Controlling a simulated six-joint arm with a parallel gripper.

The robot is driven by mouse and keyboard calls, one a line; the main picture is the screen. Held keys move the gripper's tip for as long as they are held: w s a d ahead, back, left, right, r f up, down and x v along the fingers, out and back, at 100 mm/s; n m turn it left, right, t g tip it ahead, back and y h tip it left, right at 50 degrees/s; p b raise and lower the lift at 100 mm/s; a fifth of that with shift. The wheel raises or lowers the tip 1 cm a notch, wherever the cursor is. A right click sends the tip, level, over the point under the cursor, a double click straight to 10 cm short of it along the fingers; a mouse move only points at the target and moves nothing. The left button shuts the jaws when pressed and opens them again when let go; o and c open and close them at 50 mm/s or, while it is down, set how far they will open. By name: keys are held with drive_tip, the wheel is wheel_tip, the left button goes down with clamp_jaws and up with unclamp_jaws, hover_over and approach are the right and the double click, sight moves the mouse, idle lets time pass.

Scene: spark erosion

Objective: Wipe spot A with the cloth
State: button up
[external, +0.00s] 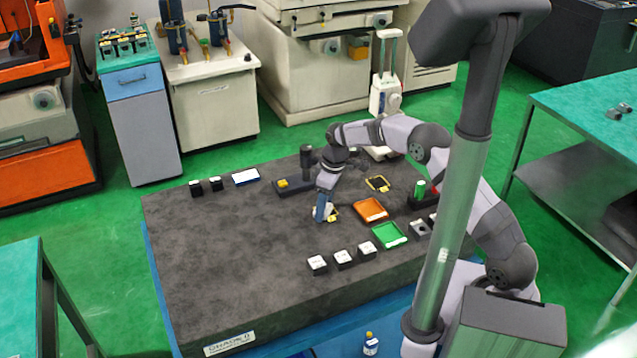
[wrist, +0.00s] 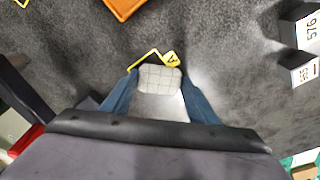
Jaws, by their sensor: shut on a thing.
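My gripper (external: 322,214) is low over the dark granite table. In the wrist view its blue fingers (wrist: 160,98) are shut on the cloth (wrist: 160,78), a pale quilted pad held between them. Spot A's yellow outline (wrist: 147,55) and its tag with the letter A (wrist: 172,59) show just beyond the cloth's far edge. The rest of the spot is hidden under the cloth and gripper. In the external view a bit of yellow outline (external: 334,214) shows beside the fingers. I cannot tell whether the cloth touches the table.
An orange tray (external: 370,209) and a green tray (external: 389,235) lie to the right. Another yellow-outlined spot (external: 377,184) is behind them. White-faced black blocks (external: 343,258) line the front. A dark stand (external: 295,185) is behind my gripper. The table's left half is mostly clear.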

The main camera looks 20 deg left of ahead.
drive_tip(key=shift+w+a+f+p, duration=0.1)
drive_tip(key=shift+w+a+p, duration=1)
drive_tip(key=shift+w+a, duration=0.3)
drive_tip(key=shift+d, duration=0.1)
drive_tip(key=shift+r+p, duration=0.5)
drive_tip(key=shift+r, duration=0.2)
drive_tip(key=shift+r+p, duration=1.5)
drive_tip(key=shift+r, duration=0.85)
drive_tip(key=shift+r, duration=0.1)
drive_tip(key=shift+r+p, duration=1.2)
drive_tip(key=shift+r, duration=0.2)
